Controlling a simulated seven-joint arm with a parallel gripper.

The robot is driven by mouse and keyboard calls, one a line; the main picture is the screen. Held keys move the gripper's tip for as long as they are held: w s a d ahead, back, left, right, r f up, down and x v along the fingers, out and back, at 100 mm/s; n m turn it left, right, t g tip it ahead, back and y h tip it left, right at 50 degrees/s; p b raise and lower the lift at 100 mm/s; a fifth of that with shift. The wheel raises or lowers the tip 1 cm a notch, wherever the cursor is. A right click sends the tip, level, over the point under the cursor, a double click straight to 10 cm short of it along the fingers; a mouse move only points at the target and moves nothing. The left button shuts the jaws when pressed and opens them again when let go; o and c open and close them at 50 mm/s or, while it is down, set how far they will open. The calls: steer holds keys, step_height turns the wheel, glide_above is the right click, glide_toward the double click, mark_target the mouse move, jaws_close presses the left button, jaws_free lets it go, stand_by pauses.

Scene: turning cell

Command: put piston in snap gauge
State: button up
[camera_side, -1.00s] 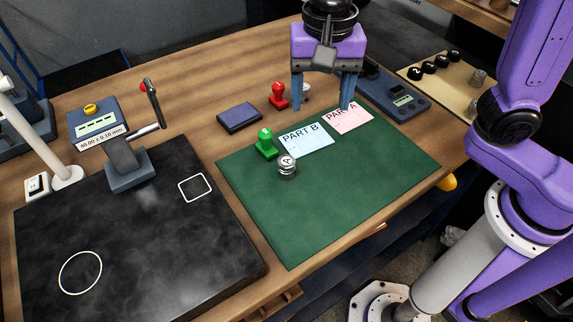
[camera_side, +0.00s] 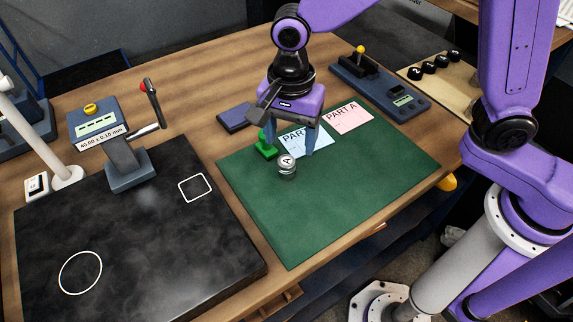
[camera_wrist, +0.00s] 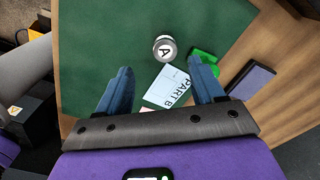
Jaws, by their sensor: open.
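The piston (camera_side: 287,168), a short silver cylinder with a round A mark on top, stands upright on the green mat (camera_side: 340,200). It also shows in the wrist view (camera_wrist: 164,48), beyond my fingertips. My gripper (camera_side: 289,151) is open and empty, pointing down over the PART B card just behind the piston. In the wrist view the gap between its fingers (camera_wrist: 160,66) lies over the card. A blue-grey fixture (camera_side: 126,168) with a red-knobbed lever stands on the black plate. It looks like the snap gauge; its measuring gap cannot be made out.
A green stamp (camera_side: 265,150) stands close beside my left finger. PART B (camera_side: 318,139) and PART A (camera_side: 348,117) cards lie on the mat. A blue pad (camera_side: 234,117) lies behind. The black plate (camera_side: 150,235) is mostly clear. A label box (camera_side: 95,118) stands at the left.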

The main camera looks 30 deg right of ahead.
mark_target(286, 162)
steer(key=shift+w+a+f, duration=0.15)
steer(key=shift+f, duration=1.75)
steer(key=shift+w+a+f, duration=0.1)
steer(key=shift+a+f, duration=0.05)
steer(key=shift+f, duration=1.75)
jaws_close()
steer(key=shift+r, duration=0.15)
